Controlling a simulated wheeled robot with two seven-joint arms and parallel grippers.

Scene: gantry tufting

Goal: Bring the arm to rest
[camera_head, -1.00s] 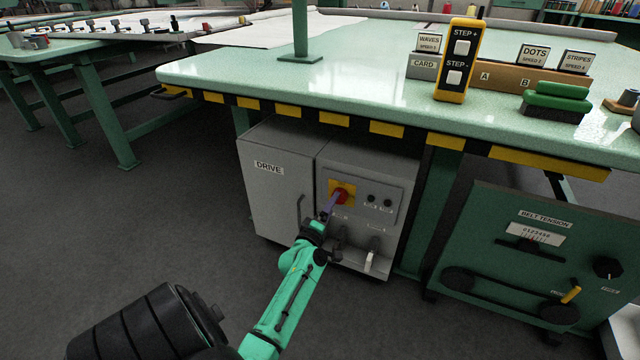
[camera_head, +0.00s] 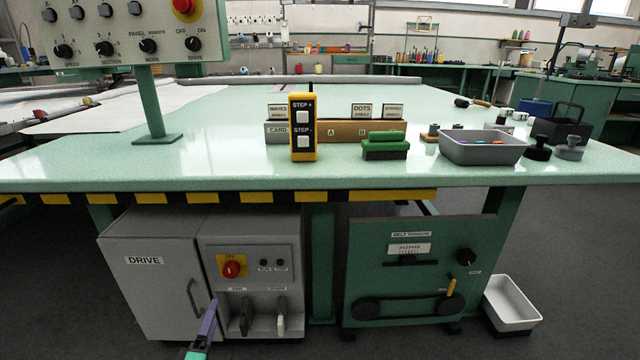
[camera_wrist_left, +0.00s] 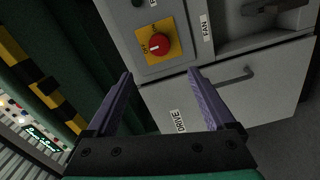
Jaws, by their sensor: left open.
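My left gripper (camera_head: 208,322) shows at the bottom edge in the head view, in front of the grey drive cabinet (camera_head: 150,285). In the left wrist view its two purple fingers (camera_wrist_left: 159,73) are spread wide with nothing between them. The red rotary switch (camera_head: 230,268) on its yellow plate sits on the cabinet front, above and apart from the gripper; it also shows in the wrist view beyond the fingers. Most of the left arm is below the head view. My right gripper is not in view.
The green table (camera_head: 230,170) with a striped edge overhangs the cabinet. The belt tension unit (camera_head: 420,270) stands right of the cabinet, with a white bin (camera_head: 512,303) on the floor beside it. Cabinet levers (camera_head: 282,318) protrude close to the gripper. A control panel (camera_head: 125,35) stands on a post.

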